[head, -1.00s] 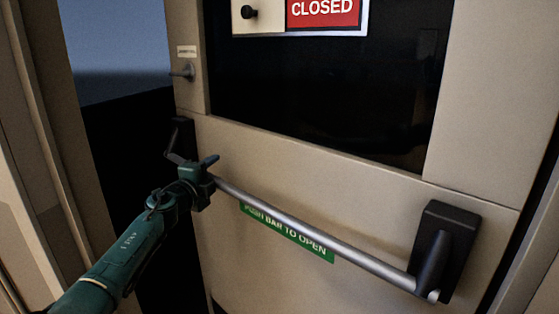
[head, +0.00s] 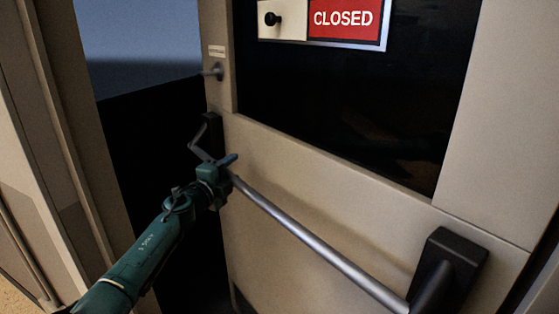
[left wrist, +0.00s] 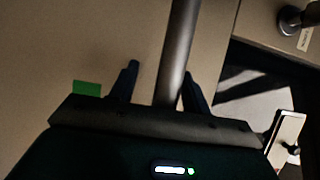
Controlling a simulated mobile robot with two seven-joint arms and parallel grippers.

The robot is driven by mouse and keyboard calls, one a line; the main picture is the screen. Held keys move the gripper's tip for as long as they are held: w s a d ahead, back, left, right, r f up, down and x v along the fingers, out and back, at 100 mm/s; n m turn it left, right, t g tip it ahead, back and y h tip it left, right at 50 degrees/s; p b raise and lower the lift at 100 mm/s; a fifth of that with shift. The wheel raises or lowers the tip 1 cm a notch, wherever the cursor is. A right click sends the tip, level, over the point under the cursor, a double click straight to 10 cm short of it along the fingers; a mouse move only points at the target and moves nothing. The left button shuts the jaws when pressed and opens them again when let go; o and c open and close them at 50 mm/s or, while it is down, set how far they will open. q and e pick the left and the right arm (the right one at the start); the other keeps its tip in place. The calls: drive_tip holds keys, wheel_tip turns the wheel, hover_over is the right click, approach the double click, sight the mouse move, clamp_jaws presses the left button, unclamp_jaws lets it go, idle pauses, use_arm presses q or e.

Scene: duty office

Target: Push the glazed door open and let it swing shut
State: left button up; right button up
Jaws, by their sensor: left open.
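The glazed door (head: 300,230) stands ajar, with a gap at its left edge showing dark ground and blue-grey beyond. Its dark glass pane (head: 350,110) fills the upper part. A silver push bar (head: 310,240) crosses it between black end housings; the right housing (head: 448,265) is large in view. My left gripper (head: 230,165) is at the bar's left end. In the left wrist view, the open fingers (left wrist: 160,72) lie on either side of the bar (left wrist: 178,50); whether they touch it I cannot tell. My right gripper is not in view.
A red CLOSED sign (head: 342,18) with a black knob beside it is at the top of the pane. The beige frame (head: 60,130) stands left of the gap. A green patch (left wrist: 87,88) shows in the left wrist view.

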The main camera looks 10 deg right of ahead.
use_arm(q)
drive_tip(key=shift+s+a+r+p, duration=0.3)
drive_tip(key=shift+s+r+p, duration=0.15)
drive_tip(key=shift+p, duration=0.2)
drive_tip(key=a+r+p+v, duration=0.15)
drive_tip(key=p+v, duration=0.65)
drive_tip(key=v, duration=1.7)
drive_tip(key=w+r+p+v, duration=0.15)
drive_tip(key=p+v, duration=0.55)
drive_tip(key=v, duration=1.8)
wheel_tip(320, 180, down, 10)
drive_tip(key=s+d+n+y, duration=0.1)
drive_tip(key=d+n+y, duration=0.2)
drive_tip(key=n+y, duration=0.85)
drive_tip(key=s+d+f+n+g+h, duration=0.3)
drive_tip(key=d+f+n, duration=0.5)
drive_tip(key=n, duration=0.3)
drive_tip(key=shift+s+d+g, duration=0.7)
drive_tip(key=shift+s+d, duration=0.2)
drive_tip(key=shift+s, duration=0.3)
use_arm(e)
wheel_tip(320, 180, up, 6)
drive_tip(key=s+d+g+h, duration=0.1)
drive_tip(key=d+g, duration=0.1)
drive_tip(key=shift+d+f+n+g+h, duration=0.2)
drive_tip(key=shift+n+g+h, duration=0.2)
